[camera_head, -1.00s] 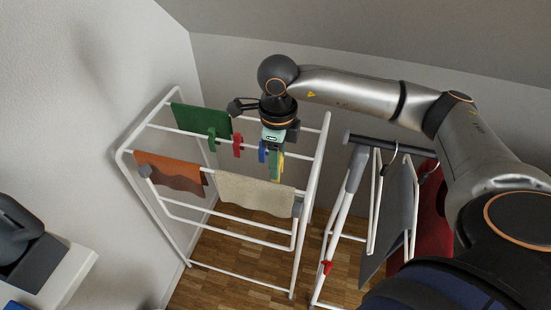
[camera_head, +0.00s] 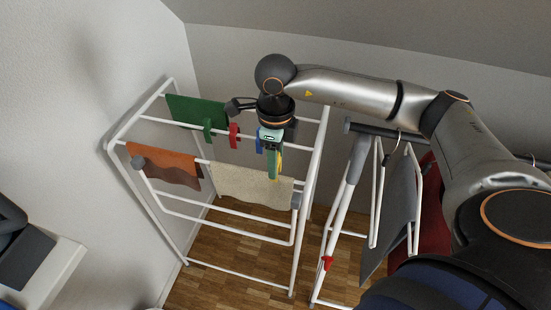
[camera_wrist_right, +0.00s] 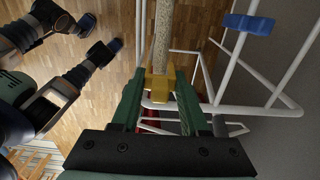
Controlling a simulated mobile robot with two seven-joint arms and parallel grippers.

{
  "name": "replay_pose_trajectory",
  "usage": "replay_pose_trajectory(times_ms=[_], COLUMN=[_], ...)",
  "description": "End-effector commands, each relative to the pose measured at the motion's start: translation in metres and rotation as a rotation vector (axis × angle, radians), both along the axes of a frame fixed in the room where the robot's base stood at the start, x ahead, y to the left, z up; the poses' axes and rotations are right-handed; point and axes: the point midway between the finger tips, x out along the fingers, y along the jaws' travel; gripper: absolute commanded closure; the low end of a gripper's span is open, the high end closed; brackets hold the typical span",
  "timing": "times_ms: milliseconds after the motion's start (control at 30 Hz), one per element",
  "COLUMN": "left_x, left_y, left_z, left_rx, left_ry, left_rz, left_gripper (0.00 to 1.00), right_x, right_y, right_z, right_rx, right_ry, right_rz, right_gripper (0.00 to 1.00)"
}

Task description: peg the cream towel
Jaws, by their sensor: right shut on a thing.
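The cream towel (camera_head: 245,184) hangs over a front rail of the white drying rack in the head view. It shows nearly edge-on in the right wrist view (camera_wrist_right: 162,42). My right gripper (camera_head: 271,165) points down at the right part of the towel. It is shut on a yellow peg (camera_wrist_right: 157,88), which sits between its green fingers at the near end of the towel strip in the wrist view. I cannot tell whether the peg's jaws straddle the towel or are above it.
The white drying rack (camera_head: 292,258) also carries an orange-brown towel (camera_head: 165,162) and a green towel (camera_head: 187,110). A green peg (camera_head: 208,130), a red peg (camera_head: 233,136) and a blue peg (camera_wrist_right: 250,24) are on it. A second rack with grey (camera_head: 396,205) and red cloths stands right.

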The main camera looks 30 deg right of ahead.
Motion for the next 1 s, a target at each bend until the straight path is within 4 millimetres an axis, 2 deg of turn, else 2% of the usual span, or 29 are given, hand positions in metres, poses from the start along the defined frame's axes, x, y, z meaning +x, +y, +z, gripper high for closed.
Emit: replay_pose_trajectory(times_ms=[33, 500, 900, 933, 1000], left_x=[0.0, -0.002, 0.006, 0.006, 0.006], left_y=[0.0, -0.004, -0.012, -0.012, -0.012], left_z=[-0.007, -0.035, -0.026, -0.026, -0.026], left_rx=[0.0, -0.003, -0.015, -0.015, -0.015], left_ry=[0.0, 0.018, -0.004, -0.004, -0.004], left_rz=[0.0, -0.008, -0.021, -0.021, -0.021], left_gripper=[0.5, 0.5, 0.5, 0.5, 0.5], right_x=[0.0, 0.0, 0.0, 0.0, 0.0], right_y=[0.0, 0.0, 0.0, 0.0, 0.0], right_z=[-0.007, -0.037, -0.039, -0.039, -0.039], right_rx=[0.0, 0.0, 0.0, 0.0, 0.0], right_ry=[0.0, 0.0, 0.0, 0.0, 0.0], right_rz=[0.0, 0.0, 0.0, 0.0, 0.0], right_gripper=[1.0, 1.0, 1.0, 0.54, 0.46])
